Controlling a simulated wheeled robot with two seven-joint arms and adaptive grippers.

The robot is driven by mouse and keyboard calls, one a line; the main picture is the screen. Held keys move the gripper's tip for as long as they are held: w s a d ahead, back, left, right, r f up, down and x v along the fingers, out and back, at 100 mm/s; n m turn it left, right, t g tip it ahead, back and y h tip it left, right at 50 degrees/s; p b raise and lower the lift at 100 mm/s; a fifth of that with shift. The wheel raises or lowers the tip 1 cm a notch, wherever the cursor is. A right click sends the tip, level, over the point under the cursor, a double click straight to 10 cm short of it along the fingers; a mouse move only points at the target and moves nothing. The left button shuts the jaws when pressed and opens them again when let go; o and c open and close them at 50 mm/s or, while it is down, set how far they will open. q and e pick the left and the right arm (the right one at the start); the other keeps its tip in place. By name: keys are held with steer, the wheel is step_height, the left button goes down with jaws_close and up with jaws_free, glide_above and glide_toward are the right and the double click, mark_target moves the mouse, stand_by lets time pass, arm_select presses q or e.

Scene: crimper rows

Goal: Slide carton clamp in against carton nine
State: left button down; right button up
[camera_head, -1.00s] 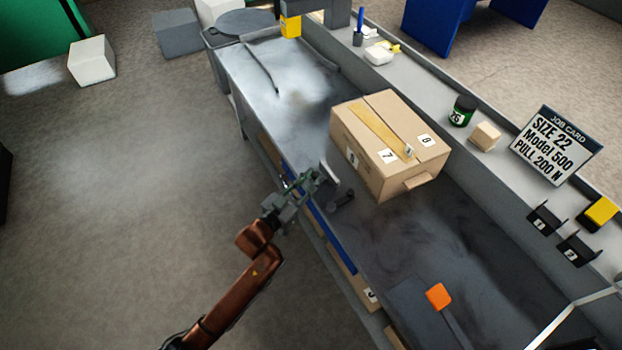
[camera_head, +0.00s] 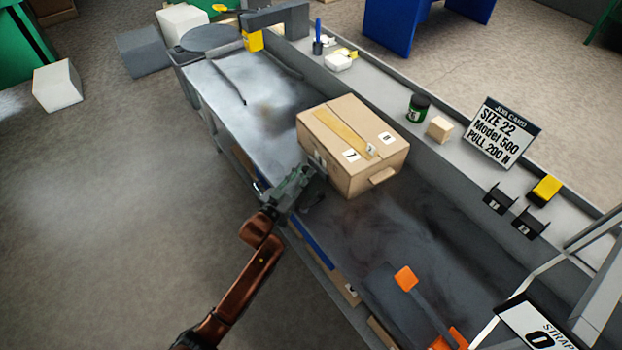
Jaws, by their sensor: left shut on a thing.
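A large brown carton (camera_head: 372,182) with tape along its top stands on the grey bench. Labels 7 and 8 show on its top; no label nine is readable. My left gripper (camera_head: 308,180) is at the carton's near left side, over the bench's front edge. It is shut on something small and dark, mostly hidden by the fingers. A dark part (camera_head: 313,202), possibly the carton clamp, shows just below the fingers. I cannot tell whether it touches the carton. My right gripper is not in view.
The job card (camera_head: 503,132), a dark jar (camera_head: 418,107) and a small tan block (camera_head: 440,128) are on the back ledge. An orange-ended tool (camera_head: 405,279) lies at the bench's near end.

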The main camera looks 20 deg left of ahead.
arm_select(q)
steer(key=shift+a, duration=0.1)
steer(key=c, duration=1.7)
jaws_free()
steer(key=shift+c, duration=0.2)
steer(key=s+a, duration=0.1)
steer(key=s, duration=1.1)
steer(key=shift+a, duration=0.1)
